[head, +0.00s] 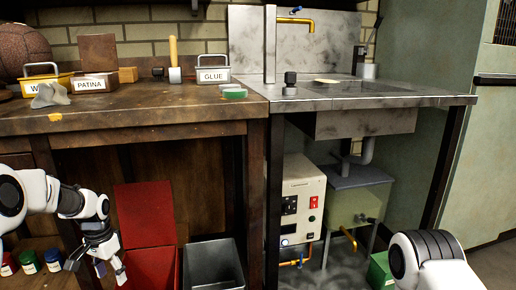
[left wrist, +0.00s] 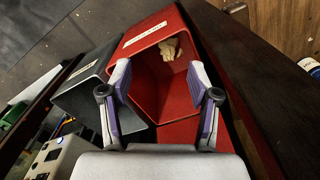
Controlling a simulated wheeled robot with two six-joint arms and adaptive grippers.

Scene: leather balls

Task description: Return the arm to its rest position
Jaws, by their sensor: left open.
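My left arm comes in from the left in the head view. Its gripper (head: 97,268) hangs low beside the red bin (head: 150,262), in front of the bench. In the left wrist view the gripper (left wrist: 160,80) has its two fingers spread wide with nothing between them. The red bin (left wrist: 188,98) opens beyond the fingers, and a crumpled pale piece (left wrist: 169,48) lies inside it. A rounded white and black part of my right arm shows at the lower right of the head view. The right gripper is out of the picture.
A grey bin (head: 213,266) stands beside the red one. The wooden bench (head: 150,112) overhangs the bins and holds a ball (head: 22,48), labelled trays and a mallet (head: 174,60). A metal sink (head: 350,95) adjoins it. Small jars (head: 28,262) stand lower left.

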